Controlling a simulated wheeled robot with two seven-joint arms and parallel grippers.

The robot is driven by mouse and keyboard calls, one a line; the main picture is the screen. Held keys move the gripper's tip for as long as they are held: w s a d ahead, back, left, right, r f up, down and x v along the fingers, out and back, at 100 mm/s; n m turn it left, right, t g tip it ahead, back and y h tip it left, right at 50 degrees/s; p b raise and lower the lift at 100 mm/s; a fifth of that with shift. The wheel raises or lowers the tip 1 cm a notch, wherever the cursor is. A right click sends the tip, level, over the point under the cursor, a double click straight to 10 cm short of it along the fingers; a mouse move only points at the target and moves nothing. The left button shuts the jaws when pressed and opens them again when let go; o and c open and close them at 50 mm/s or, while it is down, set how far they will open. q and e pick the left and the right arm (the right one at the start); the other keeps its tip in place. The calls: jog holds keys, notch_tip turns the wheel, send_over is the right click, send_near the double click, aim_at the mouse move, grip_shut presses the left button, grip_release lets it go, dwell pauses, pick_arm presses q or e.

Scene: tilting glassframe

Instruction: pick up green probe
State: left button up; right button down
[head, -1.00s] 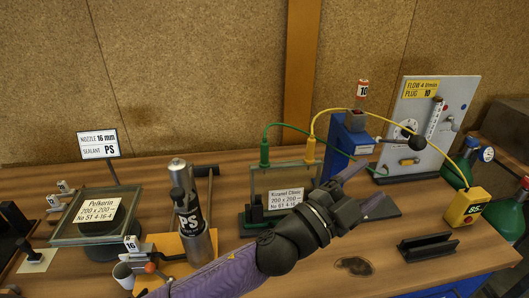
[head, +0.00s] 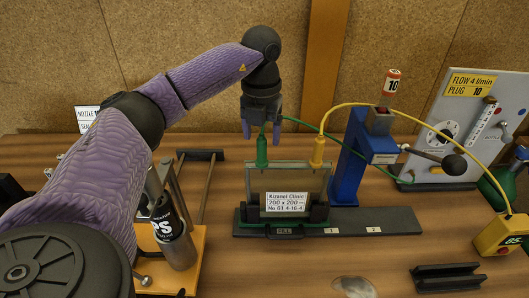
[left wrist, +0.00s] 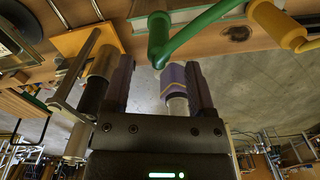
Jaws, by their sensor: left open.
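The green probe (head: 262,151) stands upright at the top left edge of the glass unit (head: 250,180), with a green hose looping from it to the right. My left gripper (head: 262,133) is open and points down just above the probe, one finger showing on each side. In the left wrist view the green probe (left wrist: 159,40) lies just beyond the open fingertips (left wrist: 160,66), roughly midway between them. Whether a finger touches it cannot be told. The yellow probe (head: 318,151) stands at the unit's top right and also shows in the wrist view (left wrist: 277,22). My right gripper is not in view.
A blue stand (head: 350,150) with a lever is right of the glass unit. The yellow hose (head: 430,125) arches to a yellow box (head: 500,236). A PS cartridge (head: 172,235) stands left, beside my forearm. Bare tabletop (head: 270,265) lies in front of the unit.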

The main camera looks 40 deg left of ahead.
aim_at(262, 156)
pick_arm(q)
jog(key=f, duration=0.4)
jog(key=shift+w+a+f, duration=0.15)
jog(key=shift+a+f, duration=0.05)
jog(key=shift+f, duration=0.15)
grip_shut()
